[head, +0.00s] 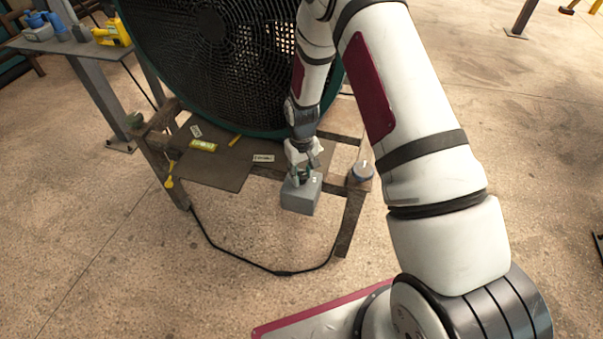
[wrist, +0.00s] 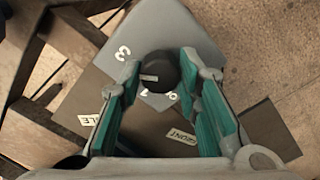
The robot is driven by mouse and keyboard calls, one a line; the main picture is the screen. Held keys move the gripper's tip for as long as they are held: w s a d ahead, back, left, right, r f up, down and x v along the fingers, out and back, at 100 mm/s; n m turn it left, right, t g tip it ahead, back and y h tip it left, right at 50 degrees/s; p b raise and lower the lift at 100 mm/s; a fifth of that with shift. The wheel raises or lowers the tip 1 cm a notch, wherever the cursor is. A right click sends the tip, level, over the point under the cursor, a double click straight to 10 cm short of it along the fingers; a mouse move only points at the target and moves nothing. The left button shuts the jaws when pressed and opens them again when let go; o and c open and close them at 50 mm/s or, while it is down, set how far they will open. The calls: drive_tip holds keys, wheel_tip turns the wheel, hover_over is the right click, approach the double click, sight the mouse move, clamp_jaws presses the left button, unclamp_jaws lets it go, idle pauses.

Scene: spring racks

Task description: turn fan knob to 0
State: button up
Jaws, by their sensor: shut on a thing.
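The fan's grey control box (head: 300,196) is at the front edge of the wooden stand, and its face fills the top middle of the wrist view (wrist: 178,30). The dark round fan knob (wrist: 160,70) carries a short white mark on its left side. White digits surround it; a 3 reads clearly at upper left, and the lower ones are partly hidden by the knob and fingers. My gripper (wrist: 160,75) has its teal-padded fingers on both sides of the knob, shut on it. In the head view my gripper (head: 301,176) is at the box and hides the knob.
The large green fan (head: 215,50) stands behind on the wooden stand. Labels and a dark board (head: 215,178) lie on the stand, with a small round tin (head: 362,170) at right. A black cable (head: 240,258) loops to the floor. A side table (head: 60,45) is at left.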

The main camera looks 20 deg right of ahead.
drive_tip(key=n+b, duration=0.1)
drive_tip(key=n, duration=0.5)
drive_tip(key=n+b, duration=0.1)
drive_tip(key=n, duration=0.4)
drive_tip(key=shift+n, duration=0.4)
drive_tip(key=n, duration=1)
drive_tip(key=shift+n, duration=0.4)
drive_tip(key=o, duration=1.1)
drive_tip(key=shift+o, duration=0.2)
drive_tip(key=shift+r, duration=0.1)
